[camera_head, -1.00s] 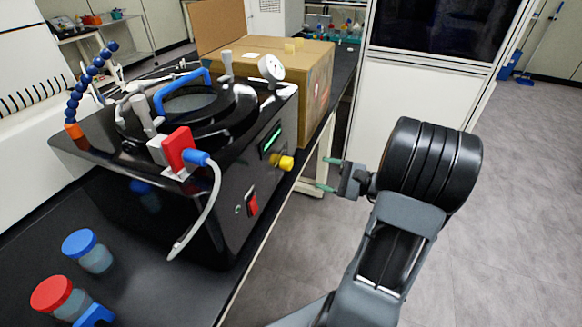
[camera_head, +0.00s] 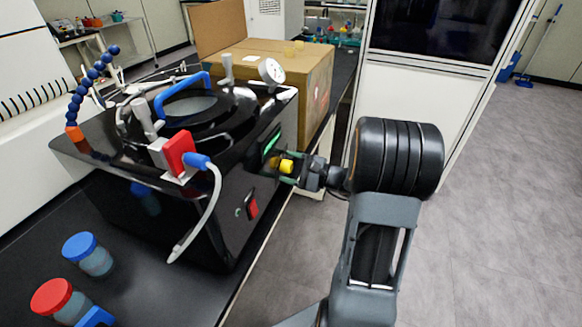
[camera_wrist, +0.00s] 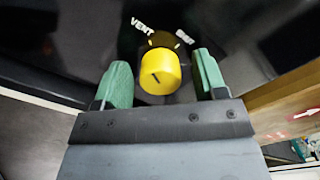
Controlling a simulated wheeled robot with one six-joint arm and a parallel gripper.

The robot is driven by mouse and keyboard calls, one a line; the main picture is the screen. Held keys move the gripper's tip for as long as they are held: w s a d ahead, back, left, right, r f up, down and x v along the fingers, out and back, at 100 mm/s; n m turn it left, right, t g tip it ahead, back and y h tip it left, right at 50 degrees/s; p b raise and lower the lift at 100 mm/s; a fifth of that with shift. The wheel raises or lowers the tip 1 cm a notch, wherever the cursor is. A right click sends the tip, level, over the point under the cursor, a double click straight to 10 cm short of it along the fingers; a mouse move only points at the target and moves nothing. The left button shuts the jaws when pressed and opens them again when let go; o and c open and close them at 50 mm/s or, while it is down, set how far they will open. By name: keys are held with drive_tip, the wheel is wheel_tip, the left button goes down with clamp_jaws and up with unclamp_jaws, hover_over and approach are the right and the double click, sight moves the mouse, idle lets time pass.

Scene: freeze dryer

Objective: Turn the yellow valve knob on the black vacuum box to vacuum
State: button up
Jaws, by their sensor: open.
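The yellow valve knob (camera_head: 286,166) sticks out from the side panel of the black vacuum box (camera_head: 235,205). In the wrist view the knob (camera_wrist: 160,72) has a dark line on its face, and two white labels sit beyond it; the left one reads "VENT" and the right one is hard to read. My gripper (camera_head: 287,167) is open, with its green fingers on either side of the knob. In the wrist view, gaps show between the knob and both fingers of my gripper (camera_wrist: 162,82), the left gap slightly narrower.
A cardboard box (camera_head: 300,75) stands behind the vacuum box. A red switch (camera_head: 252,208) is below the knob, and a white hose (camera_head: 212,210) hangs from a red and blue fitting. Two jars, blue-lidded (camera_head: 82,248) and red-lidded (camera_head: 55,297), stand at front left.

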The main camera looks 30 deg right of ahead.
drive_tip(key=c, duration=0.9)
